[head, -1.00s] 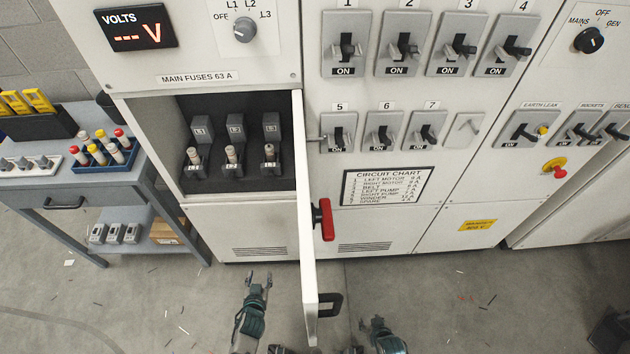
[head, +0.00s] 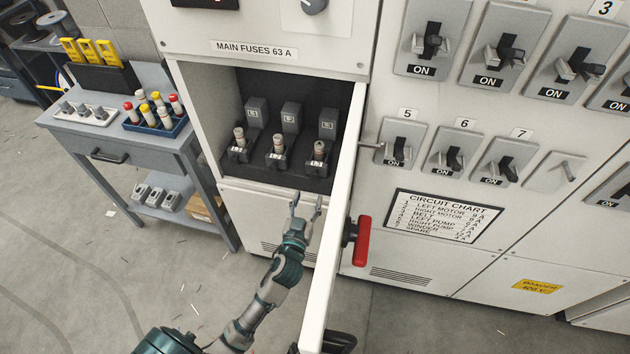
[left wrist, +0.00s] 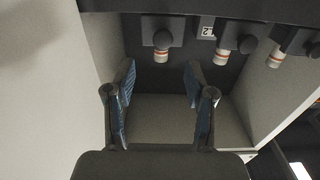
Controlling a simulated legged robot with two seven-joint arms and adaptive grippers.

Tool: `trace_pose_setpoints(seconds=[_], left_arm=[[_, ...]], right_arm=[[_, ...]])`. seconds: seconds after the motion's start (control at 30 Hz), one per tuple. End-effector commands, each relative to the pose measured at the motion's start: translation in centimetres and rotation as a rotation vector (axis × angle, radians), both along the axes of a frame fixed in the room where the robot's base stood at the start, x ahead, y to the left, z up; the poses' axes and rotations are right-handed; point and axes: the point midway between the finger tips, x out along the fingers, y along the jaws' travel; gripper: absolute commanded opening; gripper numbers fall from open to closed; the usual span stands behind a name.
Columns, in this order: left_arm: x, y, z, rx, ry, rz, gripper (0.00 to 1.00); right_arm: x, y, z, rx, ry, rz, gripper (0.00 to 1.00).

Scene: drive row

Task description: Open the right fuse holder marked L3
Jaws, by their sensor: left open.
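The fuse bay holds three dark fuse holders in a row, each with a raised grey block behind and a pale fuse in front. The right holder, L3 (head: 319,151), is nearest the open door (head: 335,200); its fuse has a darker top than the middle holder (head: 278,148) and left holder (head: 239,143). My left gripper (head: 306,200) is open and empty, below and in front of the right holder, apart from it. In the left wrist view its fingers (left wrist: 163,90) are spread, with fuses (left wrist: 162,45) beyond; which is L3 there I cannot tell. My right gripper is out of view.
The door's edge stands close to the right of my left gripper, with a red handle (head: 362,241) on its far side. A grey workbench (head: 100,160) with a blue tray of fuses (head: 155,125) stands left. Floor is free between.

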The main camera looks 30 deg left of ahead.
Motion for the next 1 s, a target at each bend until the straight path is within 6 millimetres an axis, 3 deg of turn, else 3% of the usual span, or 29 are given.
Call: trace_pose_setpoints(seconds=[0.1, 0.3, 0.5, 0.77, 0.9, 1.0], left_arm=[[2.8, 0.7, 0.0, 0.002, 0.0, 0.0, 0.54], [5.9, 1.5, -0.1, 0.002, 0.001, -0.001, 0.54], [7.1, 1.8, -0.1, 0.001, 0.001, 0.0, 0.54], [7.2, 1.9, -0.1, 0.0, 0.001, -0.001, 0.54], [7.2, 1.9, -0.1, 0.0, 0.001, -0.001, 0.19], [7.2, 1.8, -0.1, 0.0, 0.001, -0.001, 0.0]], right_arm=[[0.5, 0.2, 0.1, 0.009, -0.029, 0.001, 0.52], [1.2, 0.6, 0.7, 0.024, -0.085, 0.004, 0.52], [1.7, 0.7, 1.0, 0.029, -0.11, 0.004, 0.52], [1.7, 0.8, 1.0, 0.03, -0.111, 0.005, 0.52], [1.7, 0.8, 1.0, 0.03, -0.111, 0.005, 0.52], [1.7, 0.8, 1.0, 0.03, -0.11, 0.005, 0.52]])
